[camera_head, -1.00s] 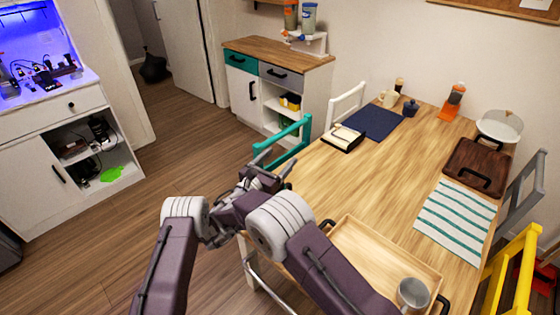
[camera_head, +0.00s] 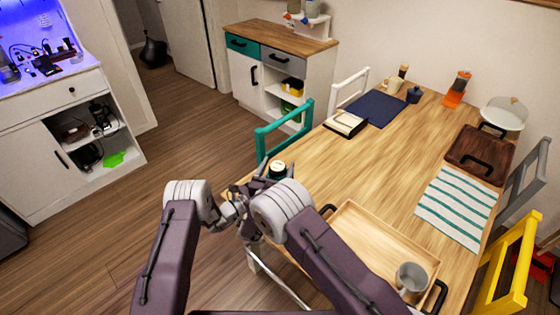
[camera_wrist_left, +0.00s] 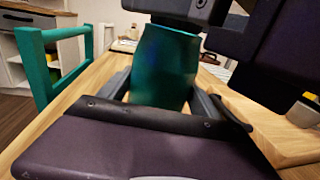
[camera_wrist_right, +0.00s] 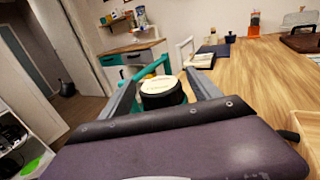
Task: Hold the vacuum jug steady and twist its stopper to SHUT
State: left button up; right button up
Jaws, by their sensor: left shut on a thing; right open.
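The vacuum jug (camera_wrist_left: 166,66) has a teal body, which stands between my left gripper's fingers (camera_wrist_left: 165,96) in the left wrist view. My left gripper is shut on it. The jug's top also shows in the head view (camera_head: 277,170), at the table's near left edge, partly behind my arms. The stopper (camera_wrist_right: 160,86) has a cream top on a dark collar. In the right wrist view it lies between the fingers of my right gripper (camera_wrist_right: 162,76), which is open. Any SHUT marking is too small to read. The jug's base is hidden.
A teal chair (camera_head: 285,130) stands close by the jug at the table edge. A wooden tray (camera_head: 345,225) with a grey mug (camera_head: 411,276) lies to the right. A book (camera_head: 346,124) and a navy mat (camera_head: 376,108) lie farther back. The table's middle is clear.

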jog(key=shift+x, duration=1.4)
jog(key=shift+c, duration=0.3)
jog(key=c, duration=1.3)
jog(key=shift+s+d+m+g+h, duration=0.1)
jog(key=shift+d+m+g+h, duration=0.1)
jog(key=shift+m+g+h, duration=0.6)
jog(key=shift+s+d+m+g+h, duration=0.1)
jog(key=shift+d+m+g+h, duration=0.15)
jog(key=shift+m+h, duration=0.9)
jog(key=shift+n+h, duration=0.35)
jog(key=o, duration=1.4)
jog(key=shift+c, duration=0.2)
